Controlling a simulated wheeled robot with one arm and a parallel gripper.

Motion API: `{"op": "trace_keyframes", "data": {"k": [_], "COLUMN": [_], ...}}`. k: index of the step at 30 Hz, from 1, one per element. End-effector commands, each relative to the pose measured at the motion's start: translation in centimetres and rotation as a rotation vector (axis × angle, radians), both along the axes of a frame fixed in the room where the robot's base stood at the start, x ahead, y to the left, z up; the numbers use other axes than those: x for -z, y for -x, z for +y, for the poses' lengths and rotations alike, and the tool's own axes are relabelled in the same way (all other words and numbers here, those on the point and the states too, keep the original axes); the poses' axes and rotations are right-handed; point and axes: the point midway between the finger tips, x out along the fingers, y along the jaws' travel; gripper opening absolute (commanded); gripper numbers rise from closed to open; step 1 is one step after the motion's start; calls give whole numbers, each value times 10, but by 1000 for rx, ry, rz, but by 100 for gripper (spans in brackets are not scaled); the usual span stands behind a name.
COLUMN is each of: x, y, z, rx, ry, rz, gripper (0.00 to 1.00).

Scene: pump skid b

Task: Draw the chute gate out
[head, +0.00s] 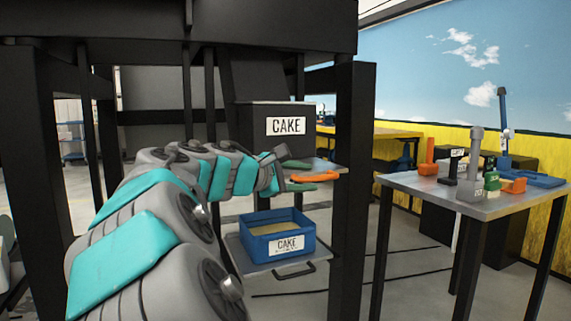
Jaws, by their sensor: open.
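The chute (270,152) is a dark box with a white CAKE label, set in the black frame. The chute gate shows an orange handle (316,179) at the chute's lower right, and a thin grey plate (330,167) shows just behind it. My gripper (303,176) reaches in from the left with its green fingers apart. The orange handle appears between the fingers, but I cannot tell whether they touch it. Part of the gate and the chute's lower edge are hidden behind my gripper.
A blue bin (273,237) labelled CAKE, with pale material inside, stands on a grey shelf (246,257) below the chute. A black post (352,200) stands close to the right. A side table (480,206) holds several tools.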

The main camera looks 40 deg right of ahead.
Motion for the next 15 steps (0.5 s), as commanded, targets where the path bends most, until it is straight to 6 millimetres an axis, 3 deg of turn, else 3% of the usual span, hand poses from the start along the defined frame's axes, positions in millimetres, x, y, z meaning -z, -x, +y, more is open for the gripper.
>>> {"op": "trace_keyframes", "data": {"k": [15], "x": [-8], "y": [3], "z": [35], "rx": [-2], "ry": [1], "rz": [3], "gripper": [47]}}
